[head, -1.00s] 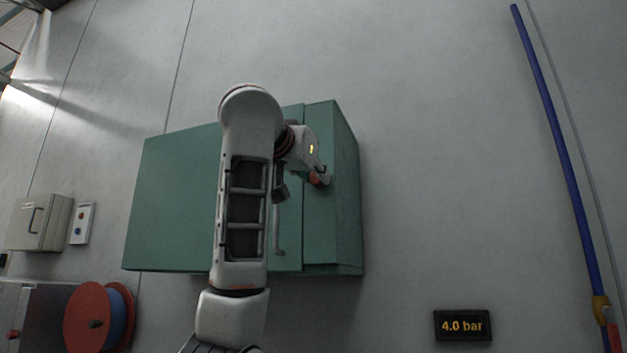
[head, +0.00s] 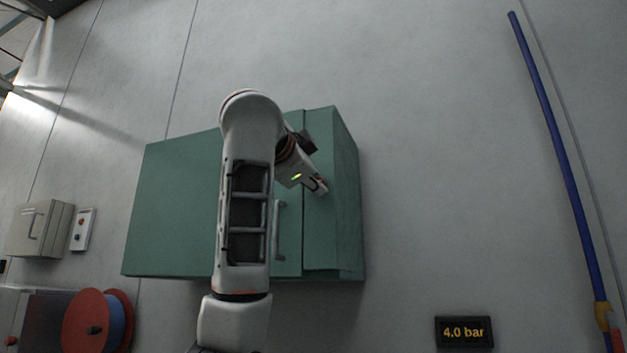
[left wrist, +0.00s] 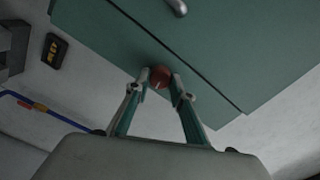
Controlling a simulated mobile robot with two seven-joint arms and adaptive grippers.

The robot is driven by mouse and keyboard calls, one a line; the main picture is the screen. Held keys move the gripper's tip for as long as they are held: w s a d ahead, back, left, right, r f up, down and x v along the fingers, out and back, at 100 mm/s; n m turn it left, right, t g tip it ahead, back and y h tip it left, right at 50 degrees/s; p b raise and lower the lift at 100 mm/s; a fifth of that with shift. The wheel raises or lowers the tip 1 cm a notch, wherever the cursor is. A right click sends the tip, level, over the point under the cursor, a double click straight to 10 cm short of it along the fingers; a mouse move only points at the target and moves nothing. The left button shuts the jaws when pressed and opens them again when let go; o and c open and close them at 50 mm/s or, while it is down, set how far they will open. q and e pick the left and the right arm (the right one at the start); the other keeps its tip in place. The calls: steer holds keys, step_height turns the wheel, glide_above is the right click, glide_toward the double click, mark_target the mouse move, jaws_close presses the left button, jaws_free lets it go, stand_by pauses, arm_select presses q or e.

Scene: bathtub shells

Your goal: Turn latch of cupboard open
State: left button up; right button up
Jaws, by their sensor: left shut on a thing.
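The green cupboard (head: 170,210) hangs on the wall, its front partly hidden behind my left arm. A long grey handle (head: 279,232) is on its front, left of a vertical seam; its end also shows in the left wrist view (left wrist: 177,7). The latch, a red-brown knob (left wrist: 160,76), is on the green front, near an edge in the left wrist view. My left gripper (left wrist: 161,80) is shut on the latch, one finger on each side. In the head view the left gripper (head: 319,186) is right of the seam, largely covering the latch. My right gripper is not seen.
A grey box (head: 38,228) and a switch plate (head: 83,230) are on the wall at left, above a red reel (head: 88,322). A pressure display (head: 464,332) and a blue pipe (head: 560,150) are at right. The wall right of the cupboard is clear.

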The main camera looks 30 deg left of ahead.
arm_select(q)
steer(key=shift+m, duration=1.3)
steer(key=o, duration=1.1)
steer(key=shift+o, duration=0.2)
steer(key=v, duration=1.2)
steer(key=shift+f, duration=0.1)
